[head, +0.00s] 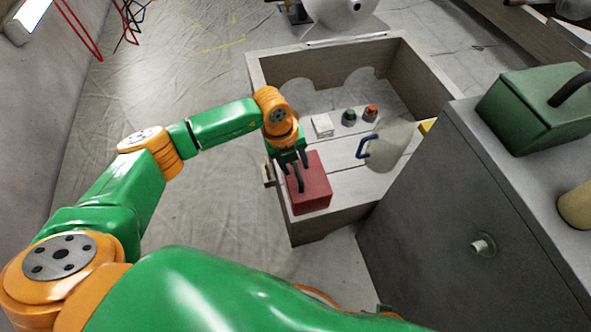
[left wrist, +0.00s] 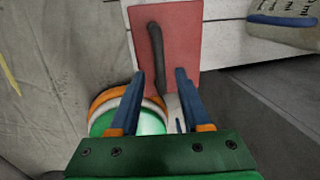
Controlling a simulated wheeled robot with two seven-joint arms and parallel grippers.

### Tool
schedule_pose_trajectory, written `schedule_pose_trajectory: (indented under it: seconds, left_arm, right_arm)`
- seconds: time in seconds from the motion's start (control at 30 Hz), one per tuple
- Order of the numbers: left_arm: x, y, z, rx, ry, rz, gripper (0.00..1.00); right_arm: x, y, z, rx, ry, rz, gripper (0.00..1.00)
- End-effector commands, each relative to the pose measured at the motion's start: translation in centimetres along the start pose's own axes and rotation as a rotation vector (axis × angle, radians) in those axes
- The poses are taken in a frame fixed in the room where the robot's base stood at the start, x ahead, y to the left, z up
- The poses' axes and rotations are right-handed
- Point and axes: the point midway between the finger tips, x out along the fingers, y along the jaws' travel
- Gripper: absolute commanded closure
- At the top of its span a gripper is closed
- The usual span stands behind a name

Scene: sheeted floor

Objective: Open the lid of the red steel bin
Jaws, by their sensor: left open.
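The red steel bin (head: 311,188) sits on the near left corner of the low wooden box unit, with its red lid facing up and a dark bar handle (head: 298,177) on it. The lid looks shut. My left gripper (head: 291,161) is at the bin's far left part, by the handle. In the left wrist view the red lid (left wrist: 180,45) and handle (left wrist: 156,55) lie beyond the fingertips (left wrist: 160,72). The fingers are apart, and the handle's near end shows between them. I cannot tell whether they touch it. My right gripper is not in view.
The wooden box unit (head: 287,66) has raised walls at the back and right. On it are a white block (head: 322,125), two small capped items and a pale jug (head: 392,145) with a blue handle. A grey cabinet (head: 450,215) bearing a green box (head: 537,107) stands at right.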

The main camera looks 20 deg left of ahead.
Motion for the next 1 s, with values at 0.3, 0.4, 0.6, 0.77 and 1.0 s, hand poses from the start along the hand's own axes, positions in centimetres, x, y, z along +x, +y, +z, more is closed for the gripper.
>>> schedule_pose_trajectory:
  seconds: [0.3,0.4,0.6,0.77,1.0]
  left_arm:
    - [0.95,-0.03,-0.03,0.0,0.001,-0.002,0.53]
    - [0.95,-0.04,-0.04,0.0,0.001,-0.002,0.77]
    - [0.94,-0.04,-0.04,0.0,0.002,-0.002,1.0]
    - [0.94,-0.04,-0.04,0.0,0.002,-0.002,1.0]
    - [0.94,-0.04,-0.05,0.0,0.002,-0.002,1.0]
  right_arm:
    - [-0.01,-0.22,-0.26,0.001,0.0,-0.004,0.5]
    - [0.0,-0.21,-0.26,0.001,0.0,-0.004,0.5]
    - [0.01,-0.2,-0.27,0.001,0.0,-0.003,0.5]
    - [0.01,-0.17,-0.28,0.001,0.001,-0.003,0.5]
    - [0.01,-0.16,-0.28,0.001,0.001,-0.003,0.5]
